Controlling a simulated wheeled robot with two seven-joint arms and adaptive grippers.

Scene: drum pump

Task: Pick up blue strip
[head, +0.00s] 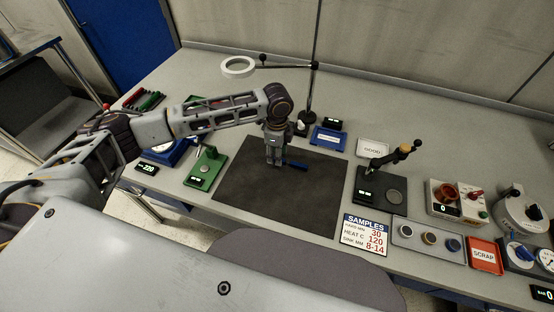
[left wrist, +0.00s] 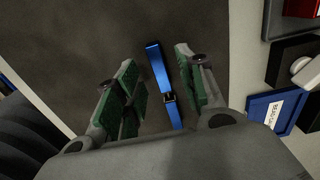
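The blue strip (head: 298,165) lies on the dark mat (head: 240,185) in the middle of the bench. My left gripper (head: 274,162) is over the mat at the strip's left end in the head view. In the left wrist view the strip (left wrist: 157,68) runs lengthwise between the green-padded fingers of my left gripper (left wrist: 158,88). The fingers are open, with a gap on both sides of the strip. A small dark piece sits across the strip near the palm. My right gripper is not in view.
A blue tray (head: 327,137) stands behind the mat, with a magnifier lamp (head: 238,67) on an arm. A green stand (head: 205,168) is left of the mat. A black press (head: 380,190), samples sign (head: 365,233) and red scrap tray (head: 485,256) are to the right.

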